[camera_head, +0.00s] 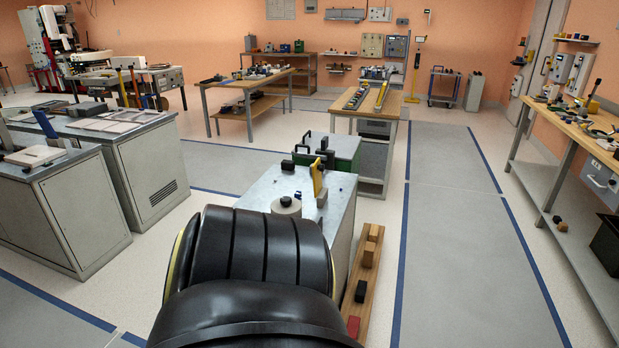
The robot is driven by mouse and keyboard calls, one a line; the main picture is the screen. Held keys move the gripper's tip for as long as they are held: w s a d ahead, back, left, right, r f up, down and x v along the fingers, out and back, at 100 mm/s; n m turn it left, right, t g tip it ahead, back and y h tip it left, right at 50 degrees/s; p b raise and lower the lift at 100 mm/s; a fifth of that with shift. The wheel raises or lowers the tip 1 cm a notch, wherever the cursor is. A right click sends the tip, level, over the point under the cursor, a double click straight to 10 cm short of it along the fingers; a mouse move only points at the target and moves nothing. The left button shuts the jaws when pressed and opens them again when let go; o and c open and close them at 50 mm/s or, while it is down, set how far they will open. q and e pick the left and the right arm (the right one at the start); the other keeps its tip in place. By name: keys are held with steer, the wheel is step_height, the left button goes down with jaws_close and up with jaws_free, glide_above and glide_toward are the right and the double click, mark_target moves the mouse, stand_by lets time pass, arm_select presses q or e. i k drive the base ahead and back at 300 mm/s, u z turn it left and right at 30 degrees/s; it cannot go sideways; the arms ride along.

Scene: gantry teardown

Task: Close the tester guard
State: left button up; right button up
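I cannot make out for sure which thing is the tester or its guard. A grey-topped bench (262,188) stands in the middle, partly hidden behind a large black rounded link of my own arm. On it are a pale disc with a dark knob (287,205), a yellow upright piece (317,177) on a pale grey block, and small dark blocks (288,166). A green case (346,147) with a dark handle sits just behind. Neither of my grippers shows in the view.
A low wooden board (362,285) with several small blocks runs along the bench's right side. Grey cabinets (85,205) stand at the left, a wooden workbench (575,130) at the right. The blue-lined grey floor lane (455,240) right of centre is clear.

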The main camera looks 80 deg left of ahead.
mark_target(317, 168)
steer(key=u, duration=2.55)
steer(key=i, duration=1.9)
steer(key=z, duration=0.1)
